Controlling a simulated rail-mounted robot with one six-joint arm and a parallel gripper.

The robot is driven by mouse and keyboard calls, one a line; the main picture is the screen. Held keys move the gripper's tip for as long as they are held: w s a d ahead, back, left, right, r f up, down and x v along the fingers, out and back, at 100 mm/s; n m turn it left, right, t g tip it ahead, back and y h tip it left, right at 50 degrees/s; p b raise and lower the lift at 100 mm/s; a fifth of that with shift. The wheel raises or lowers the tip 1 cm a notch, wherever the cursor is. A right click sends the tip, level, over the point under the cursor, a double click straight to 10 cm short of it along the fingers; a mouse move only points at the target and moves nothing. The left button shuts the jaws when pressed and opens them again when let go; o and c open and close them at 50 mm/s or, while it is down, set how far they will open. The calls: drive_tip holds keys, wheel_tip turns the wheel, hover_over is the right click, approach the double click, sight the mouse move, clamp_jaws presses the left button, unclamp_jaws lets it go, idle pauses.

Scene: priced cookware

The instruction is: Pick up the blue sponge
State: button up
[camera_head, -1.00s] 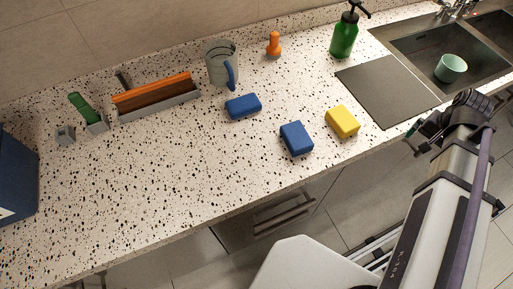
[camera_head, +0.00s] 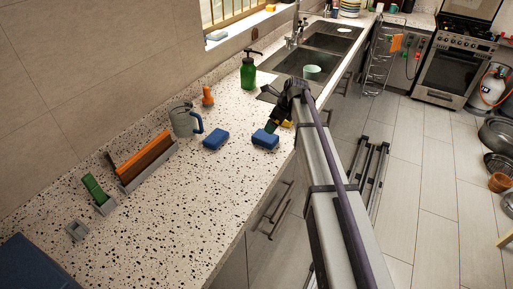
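Two blue sponges lie flat on the speckled counter. One blue sponge (camera_head: 215,139) is just right of the grey jug. The other blue sponge (camera_head: 265,139) is nearer the counter's front edge, close to my arm's end. A yellow sponge (camera_head: 287,124) is mostly hidden behind my arm. My gripper (camera_head: 272,127) is a dark shape near the right blue sponge, at the end of my arm. Its fingers are too small and dark to tell whether they are open or shut, or whether they touch the sponge.
A grey jug (camera_head: 184,121), an orange object (camera_head: 207,96) and a green soap bottle (camera_head: 248,74) stand toward the wall. An orange-topped holder (camera_head: 146,160) is at left. The sink (camera_head: 333,38) holds a mint cup (camera_head: 312,72). The front-left counter (camera_head: 165,225) is clear.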

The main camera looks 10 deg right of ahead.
sight(267, 136)
drive_tip(key=shift+w+d+f+m, duration=0.25)
drive_tip(key=shift+w+d+m, duration=0.1)
drive_tip(key=shift+w, duration=0.1)
drive_tip(key=shift+s+a+f+b, duration=0.1)
drive_tip(key=shift+a+f+b, duration=0.15)
drive_tip(key=shift+b, duration=0.25)
drive_tip(key=b+x, duration=0.4)
drive_tip(key=x, duration=0.1)
drive_tip(key=shift+d+f+b, duration=0.1)
drive_tip(key=shift+d+b, duration=0.05)
drive_tip(key=shift+b, duration=0.15)
drive_tip(key=b+x, duration=0.4)
drive_tip(key=x, duration=0.1)
drive_tip(key=shift+a+f+b, duration=0.1)
drive_tip(key=shift+a+b, duration=0.1)
drive_tip(key=shift+b, duration=0.2)
drive_tip(key=shift+r, duration=0.25)
drive_tip(key=shift+f, duration=0.25)
